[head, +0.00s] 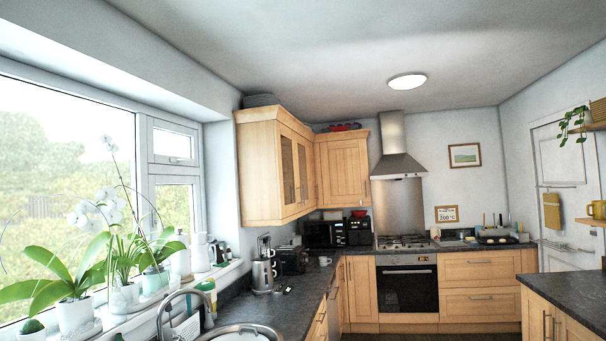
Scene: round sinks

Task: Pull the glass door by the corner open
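A light wood wall cabinet (257,172) hangs left of the middle, high above the worktop. Its side face has two narrow glass doors. The glass door by the corner (302,168) is the farther one, next to the solid wooden corner door (342,172). The nearer glass door (287,162) is beside it. Both glass doors appear shut and are seen at a steep angle. Small handles show near their lower parts. My gripper is not in view.
Below is a dark worktop (290,309) with a kettle (262,275) and a round sink (240,331). The window sill on the left holds potted plants (75,300). An oven (407,288) stands at the back. A dark-topped counter (575,300) is at right.

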